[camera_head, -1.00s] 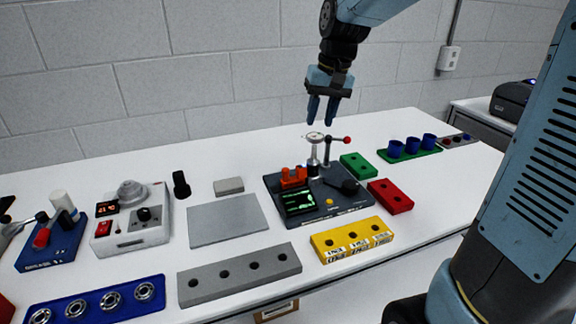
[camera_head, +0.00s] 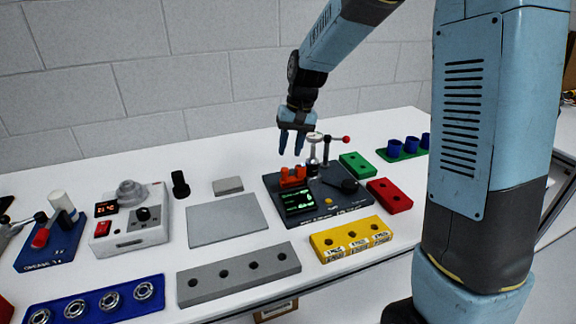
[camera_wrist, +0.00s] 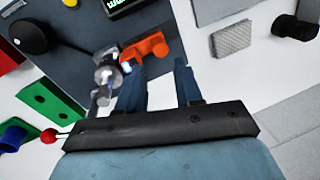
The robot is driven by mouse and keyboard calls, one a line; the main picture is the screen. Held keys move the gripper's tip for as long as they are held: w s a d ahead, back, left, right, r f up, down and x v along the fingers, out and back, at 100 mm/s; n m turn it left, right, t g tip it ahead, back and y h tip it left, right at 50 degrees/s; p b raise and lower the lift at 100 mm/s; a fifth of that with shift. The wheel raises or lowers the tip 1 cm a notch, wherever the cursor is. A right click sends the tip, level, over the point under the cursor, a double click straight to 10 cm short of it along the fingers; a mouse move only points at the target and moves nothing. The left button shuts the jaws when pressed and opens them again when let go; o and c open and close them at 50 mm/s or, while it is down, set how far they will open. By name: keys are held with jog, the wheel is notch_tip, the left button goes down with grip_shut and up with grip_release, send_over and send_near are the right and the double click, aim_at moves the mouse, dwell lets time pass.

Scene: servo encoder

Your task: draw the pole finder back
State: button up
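A dark test fixture (camera_head: 330,200) with a lit green screen (camera_head: 298,200) stands on the table. On it are an orange part (camera_head: 293,177), a round-headed metal gauge post (camera_head: 314,150), a black knob (camera_head: 349,187) and a lever with a red ball (camera_head: 347,140). No label shows which part is the pole finder. My gripper (camera_head: 291,152) is above the orange part, fingers pointing down, open and empty. In the wrist view, the orange part (camera_wrist: 150,46) and the metal gauge (camera_wrist: 106,74) lie beyond the left finger of the gripper (camera_wrist: 158,66); contact cannot be told.
A green block (camera_head: 356,164), a red block (camera_head: 389,195) and a yellow block (camera_head: 350,240) surround the fixture's right and front. A flat grey plate (camera_head: 227,220) and a small grey block (camera_head: 228,185) lie to its left. Bare table lies behind the fixture.

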jog(key=f, duration=0.3)
jog(key=a+f, duration=0.1)
jog(key=f, duration=0.2)
jog(key=shift+a+f, duration=0.15)
grip_shut()
dwell(0.4)
